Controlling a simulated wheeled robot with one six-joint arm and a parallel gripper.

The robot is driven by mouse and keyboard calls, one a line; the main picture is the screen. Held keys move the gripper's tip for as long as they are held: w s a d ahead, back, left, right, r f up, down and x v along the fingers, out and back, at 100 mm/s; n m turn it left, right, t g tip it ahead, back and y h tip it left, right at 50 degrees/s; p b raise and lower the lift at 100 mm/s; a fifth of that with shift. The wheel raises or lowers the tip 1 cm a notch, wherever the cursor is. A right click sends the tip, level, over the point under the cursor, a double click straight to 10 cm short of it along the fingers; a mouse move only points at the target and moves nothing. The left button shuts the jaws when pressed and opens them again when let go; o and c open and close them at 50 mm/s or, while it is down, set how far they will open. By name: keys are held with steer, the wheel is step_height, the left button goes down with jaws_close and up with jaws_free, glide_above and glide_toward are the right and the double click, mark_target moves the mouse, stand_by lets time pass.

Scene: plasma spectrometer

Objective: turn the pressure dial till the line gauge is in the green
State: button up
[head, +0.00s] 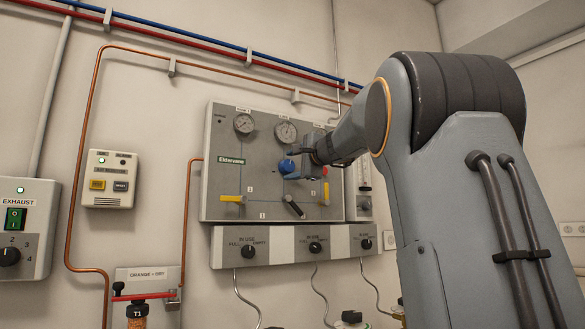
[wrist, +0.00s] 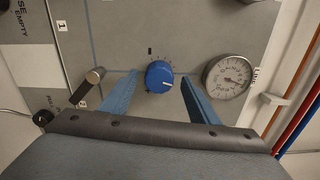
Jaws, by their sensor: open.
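The pressure dial is a blue ribbed knob with a white pointer mark (wrist: 159,77); in the head view the blue knob (head: 287,166) sits mid-panel. In the wrist view my gripper (wrist: 159,85) is open, with one blue finger on each side of the knob and a gap on both sides. I cannot tell how deep the fingertips reach. In the head view my gripper (head: 302,164) is at the panel beside the knob, partly hidden by my arm. The line gauge (wrist: 228,77) is a round white dial with a dark needle; it also shows above the knob in the head view (head: 286,132). No green band is readable.
A second gauge (head: 244,123) is at the panel's upper left. A yellow lever (head: 233,198) and a black lever (head: 293,206) stick out below the knob. Several black knobs line the lower strip (head: 282,246). A flow tube (head: 364,173) stands at right.

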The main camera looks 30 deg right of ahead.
steer(key=s+b, duration=0.1)
steer(key=s, duration=0.5)
steer(key=shift+s, duration=0.2)
steer(key=shift+d, duration=0.15)
